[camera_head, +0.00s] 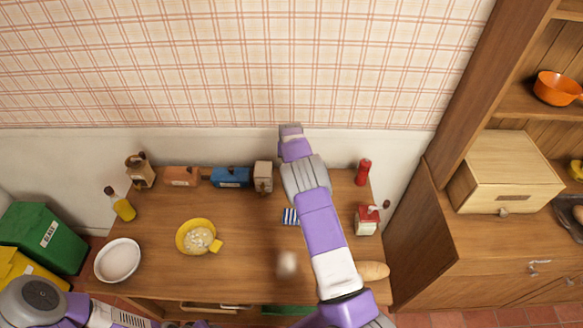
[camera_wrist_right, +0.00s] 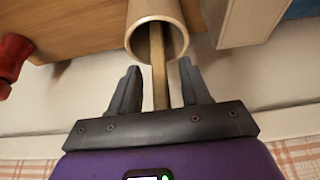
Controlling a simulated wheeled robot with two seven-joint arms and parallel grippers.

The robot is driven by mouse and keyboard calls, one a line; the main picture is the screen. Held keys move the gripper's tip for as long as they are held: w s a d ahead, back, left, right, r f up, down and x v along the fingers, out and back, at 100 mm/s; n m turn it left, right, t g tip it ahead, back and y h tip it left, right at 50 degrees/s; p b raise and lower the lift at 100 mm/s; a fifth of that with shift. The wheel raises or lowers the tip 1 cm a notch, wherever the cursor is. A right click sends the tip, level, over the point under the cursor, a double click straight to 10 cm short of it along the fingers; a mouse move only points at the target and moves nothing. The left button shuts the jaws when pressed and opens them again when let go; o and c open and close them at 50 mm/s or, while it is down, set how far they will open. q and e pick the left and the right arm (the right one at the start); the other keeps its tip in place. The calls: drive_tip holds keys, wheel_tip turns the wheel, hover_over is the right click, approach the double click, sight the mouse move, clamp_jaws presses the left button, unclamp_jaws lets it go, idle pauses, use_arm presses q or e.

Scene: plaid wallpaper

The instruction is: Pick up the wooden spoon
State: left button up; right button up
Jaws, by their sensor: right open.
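The wooden spoon (camera_wrist_right: 159,78) shows in the right wrist view only as a straight flat wooden handle. It sticks out of a round light-wood holder (camera_wrist_right: 135,36), and its other end is hidden inside. My right gripper (camera_wrist_right: 158,82) is open, with one finger on each side of the handle and a gap to each. In the head view my right gripper (camera_head: 290,128) is near the wall above the back of the table, and my arm hides the spoon and holder. My left arm shows at the bottom left, but its gripper is out of view.
On the table (camera_head: 150,215), a beige box (camera_head: 263,177) and blue box (camera_head: 231,177) stand left of my right arm, a red mill (camera_head: 364,172) right of it. A yellow bowl (camera_head: 181,238) and white bowl (camera_head: 118,260) are front left. The wall is close behind.

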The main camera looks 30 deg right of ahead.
drive_tip(key=shift+c, duration=0.2)
clamp_jaws()
drive_tip(key=shift+r, duration=0.1)
